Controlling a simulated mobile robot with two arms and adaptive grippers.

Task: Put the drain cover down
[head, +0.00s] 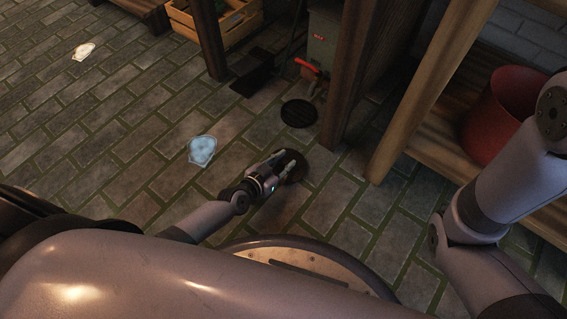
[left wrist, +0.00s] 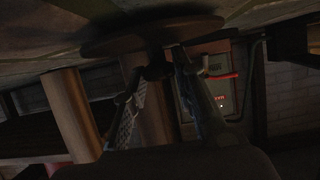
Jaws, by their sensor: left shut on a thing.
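My left gripper (head: 284,162) is shut on the drain cover (head: 298,171), a brown round disc, low over the paving and partly hidden by the fingers. In the left wrist view, the disc (left wrist: 150,32) shows edge-on near the floor, with its small knob between the fingers (left wrist: 157,70). I cannot tell whether the disc touches the floor. A dark round drain (head: 299,113) lies in the floor a little beyond the gripper. My right arm shows at the right, but its gripper is out of view.
A pale blue patch (head: 202,150) lies on the paving left of the gripper, and a whitish one (head: 83,51) farther off. A wooden post (head: 347,80), a shelf with a red pot (head: 497,110), and a grey box with a red handle (head: 308,68) stand beyond. The left paving is mostly clear.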

